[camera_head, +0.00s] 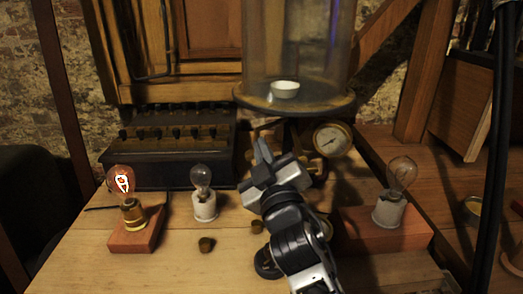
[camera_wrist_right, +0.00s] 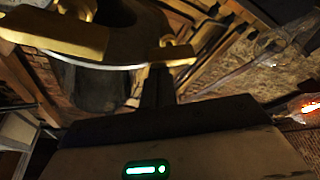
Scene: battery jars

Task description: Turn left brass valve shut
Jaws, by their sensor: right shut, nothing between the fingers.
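My right gripper (camera_head: 262,148) reaches up from the lower middle to just below the bell jar's base plate, left of the round gauge. Its fingers are shut with nothing between them. It covers most of the left brass valve's area. Some brass fittings (camera_head: 319,168) show to its right, under the plate. In the right wrist view, the dark fingers (camera_wrist_right: 158,86) point up at a brass-coloured part (camera_wrist_right: 166,54), which looks very close. I cannot tell whether they touch, nor how far the valve is turned. My left gripper is not in view.
A glass bell jar (camera_head: 298,45) with a white cup (camera_head: 285,89) stands above. The pressure gauge (camera_head: 332,139) is close right of my gripper. A lit bulb (camera_head: 121,180), an unlit bulb (camera_head: 201,177) and another bulb (camera_head: 401,174) stand around.

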